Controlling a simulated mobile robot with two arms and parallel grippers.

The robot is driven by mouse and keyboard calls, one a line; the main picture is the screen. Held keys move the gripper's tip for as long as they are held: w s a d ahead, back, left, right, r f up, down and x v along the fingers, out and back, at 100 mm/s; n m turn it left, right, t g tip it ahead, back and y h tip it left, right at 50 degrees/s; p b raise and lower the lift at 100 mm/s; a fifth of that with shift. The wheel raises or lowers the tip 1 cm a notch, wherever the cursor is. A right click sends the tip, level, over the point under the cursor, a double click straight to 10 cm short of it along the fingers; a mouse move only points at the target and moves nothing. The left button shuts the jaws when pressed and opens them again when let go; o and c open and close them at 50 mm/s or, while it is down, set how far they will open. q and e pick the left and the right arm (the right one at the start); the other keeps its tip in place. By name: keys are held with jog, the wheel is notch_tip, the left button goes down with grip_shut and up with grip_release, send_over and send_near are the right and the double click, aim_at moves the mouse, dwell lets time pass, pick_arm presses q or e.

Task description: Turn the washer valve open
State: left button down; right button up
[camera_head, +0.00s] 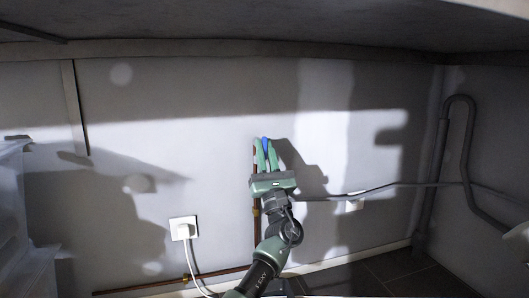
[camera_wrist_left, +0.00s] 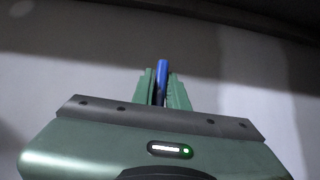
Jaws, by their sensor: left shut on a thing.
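The washer valve shows as a blue handle (camera_head: 265,144) on the wall, at the upper end of a thin copper pipe (camera_head: 256,222). My left gripper (camera_head: 266,152) is at the handle, with its two green fingers on either side of it. In the left wrist view the blue handle (camera_wrist_left: 162,84) stands upright between the fingertips (camera_wrist_left: 160,88), and the gripper is shut on it. The valve body is hidden behind the fingers. My right gripper is not in view.
A white socket with a plug (camera_head: 183,228) is on the wall to the left, and another socket (camera_head: 355,203) is to the right with a grey cable. A grey drain pipe (camera_head: 440,150) stands at the right. A worktop overhangs above. The wall around the gripper is clear.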

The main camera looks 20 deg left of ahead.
aim_at(266, 152)
pick_arm(q)
jog(key=shift+n+y, duration=0.3)
jog(key=shift+n, duration=0.1)
jog(key=c, duration=1.4)
grip_release()
jog(key=shift+c, duration=0.2)
jog(key=shift+s+d+f+p, duration=0.2)
jog(key=shift+s+f+p, duration=0.05)
jog(key=shift+p, duration=0.15)
jog(key=p+v, duration=0.3)
jog(key=v, duration=0.3)
jog(key=shift+s+d, duration=0.1)
jog(key=shift+s+d+f, duration=0.15)
jog(key=shift+s+f, duration=0.05)
jog(key=shift+f, duration=0.1)
jog(key=shift+p, duration=0.3)
